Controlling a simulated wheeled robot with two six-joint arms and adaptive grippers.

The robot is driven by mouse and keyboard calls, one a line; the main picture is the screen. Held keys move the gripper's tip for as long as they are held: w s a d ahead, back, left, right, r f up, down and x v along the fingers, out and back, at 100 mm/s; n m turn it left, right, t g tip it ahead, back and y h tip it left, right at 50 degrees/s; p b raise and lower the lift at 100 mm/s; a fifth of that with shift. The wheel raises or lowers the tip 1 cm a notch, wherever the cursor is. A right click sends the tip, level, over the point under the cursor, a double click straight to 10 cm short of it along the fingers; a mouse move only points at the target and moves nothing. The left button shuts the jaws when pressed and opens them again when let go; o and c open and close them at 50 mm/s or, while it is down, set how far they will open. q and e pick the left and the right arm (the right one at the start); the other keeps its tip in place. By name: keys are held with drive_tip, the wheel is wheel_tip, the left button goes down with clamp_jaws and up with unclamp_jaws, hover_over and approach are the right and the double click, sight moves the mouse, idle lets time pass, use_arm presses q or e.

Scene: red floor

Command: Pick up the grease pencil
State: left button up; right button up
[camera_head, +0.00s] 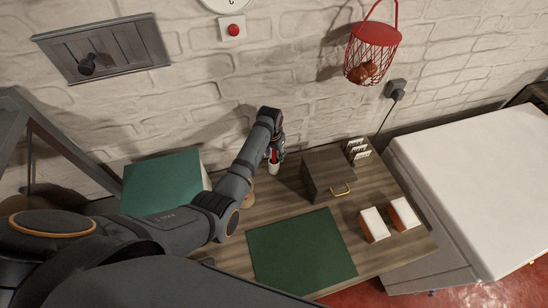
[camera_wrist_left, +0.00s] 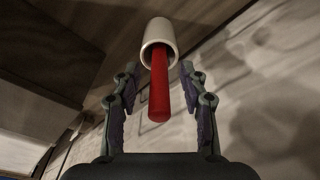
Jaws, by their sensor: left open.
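The red grease pencil (camera_wrist_left: 159,90) stands in a white cup (camera_wrist_left: 158,40) in the left wrist view, its end sticking out of the cup's mouth. In the head view the pencil (camera_head: 274,156) and the cup (camera_head: 273,168) are small, near the back of the wooden desk by the wall. My left gripper (camera_wrist_left: 159,92) is open, with one finger on each side of the pencil and a gap on both sides. In the head view my left gripper (camera_head: 275,150) reaches down at the pencil and partly hides it. My right gripper is not in view.
A wooden drawer box (camera_head: 322,170) with a brass handle stands right of the cup. A green mat (camera_head: 300,250) covers the desk's front. Two orange-and-white boxes (camera_head: 374,224) (camera_head: 404,213) lie at the right. A white-topped bed or bench (camera_head: 475,175) stands farther right.

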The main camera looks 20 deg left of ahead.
use_arm(q)
drive_tip(key=shift+f, duration=0.1)
clamp_jaws()
wheel_tip(320, 180, up, 10)
drive_tip(key=shift+r+b, duration=0.1)
drive_tip(key=shift+b, duration=0.8)
